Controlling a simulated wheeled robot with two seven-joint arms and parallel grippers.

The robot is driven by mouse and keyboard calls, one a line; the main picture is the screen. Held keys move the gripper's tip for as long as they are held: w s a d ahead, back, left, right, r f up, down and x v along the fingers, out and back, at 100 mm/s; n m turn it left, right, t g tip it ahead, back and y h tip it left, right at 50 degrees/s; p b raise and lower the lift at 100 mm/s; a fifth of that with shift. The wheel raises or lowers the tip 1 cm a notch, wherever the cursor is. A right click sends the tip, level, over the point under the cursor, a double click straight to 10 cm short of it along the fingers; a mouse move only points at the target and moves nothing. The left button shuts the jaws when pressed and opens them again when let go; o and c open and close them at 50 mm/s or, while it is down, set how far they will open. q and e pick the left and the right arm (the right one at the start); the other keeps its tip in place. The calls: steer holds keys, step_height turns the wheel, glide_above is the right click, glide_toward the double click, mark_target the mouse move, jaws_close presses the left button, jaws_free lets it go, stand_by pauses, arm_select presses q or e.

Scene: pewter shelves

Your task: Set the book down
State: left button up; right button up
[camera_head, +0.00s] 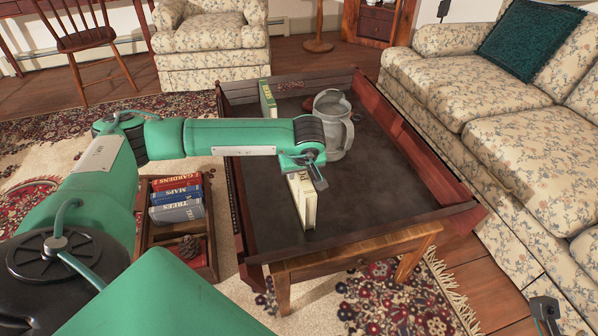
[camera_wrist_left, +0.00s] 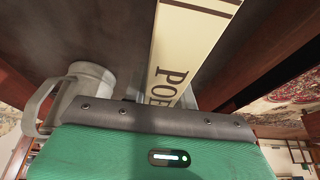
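A cream book (camera_head: 302,200) is upright in the left part of the dark, rimmed table (camera_head: 385,195). My left gripper (camera_head: 309,172) is at the book's upper end and appears shut on it; the fingers are partly hidden. In the left wrist view the cream book (camera_wrist_left: 188,55), with dark lettering starting "PO", runs out from beyond the gripper's edge. The book's lower edge looks at or very near the table surface; I cannot tell if it touches. A grey part of my right gripper (camera_head: 546,313) shows at the lower right corner, its fingers unclear.
A grey metal pitcher (camera_head: 333,126) stands right behind my left gripper; it also shows in the wrist view (camera_wrist_left: 82,92). A green-spined book (camera_head: 267,101) stands by the far left rim. A wooden box (camera_head: 145,238) holds several books on the floor. The table's right side is clear.

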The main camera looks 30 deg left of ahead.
arm_select(q)
steer(key=o, duration=0.4)
steer(key=shift+r, duration=0.1)
